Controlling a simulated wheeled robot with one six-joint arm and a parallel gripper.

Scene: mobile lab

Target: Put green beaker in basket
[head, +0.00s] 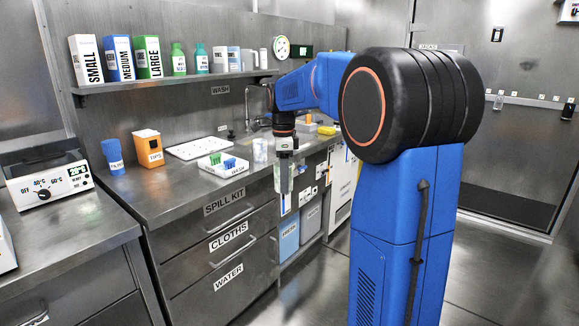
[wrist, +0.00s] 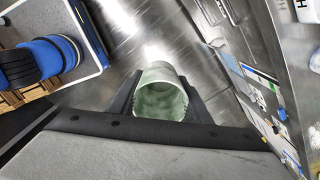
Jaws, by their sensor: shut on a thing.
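My gripper (head: 284,168) is shut on the green beaker (wrist: 160,94), a pale green, translucent cup. In the wrist view, the beaker sits between the two dark fingers with its open mouth showing. In the head view, the gripper hangs down just past the counter's front edge, with the beaker (head: 284,180) held in the air. A low white basket-like tray (head: 224,172) with a label on its front stands on the counter left of my gripper and holds green and blue items. I cannot tell surely whether it is the basket.
A clear beaker (head: 260,150) stands on the counter (head: 170,200) between the tray and my gripper. Labelled bins (head: 289,240) are below the counter. The floor ahead is clear.

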